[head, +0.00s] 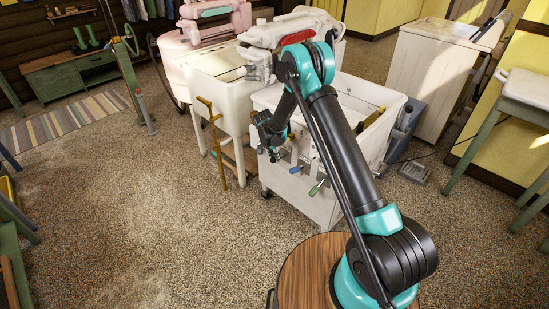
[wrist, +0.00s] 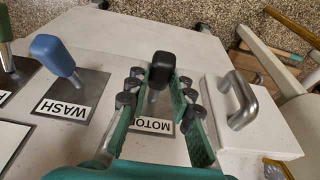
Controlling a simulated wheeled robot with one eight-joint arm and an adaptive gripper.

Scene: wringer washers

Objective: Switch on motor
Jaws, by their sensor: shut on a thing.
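The motor lever (wrist: 161,68) has a black knob on a metal stem and rises from a plate marked MOTOR (wrist: 150,123) on the white washer front (head: 300,198). My gripper (wrist: 160,88) has its green fingers on both sides of the lever, closed on it. In the head view, my gripper (head: 270,133) is at the upper front of the white washer, and the motor lever cannot be made out there.
A blue-knobbed lever (wrist: 55,54) on a WASH plate (wrist: 63,108) stands left of my gripper. A green-knobbed lever (wrist: 5,27) is farther left. A metal handle (wrist: 238,100) is close on the right. A cream tub (head: 216,90) stands beside the washer; the floor at left is open.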

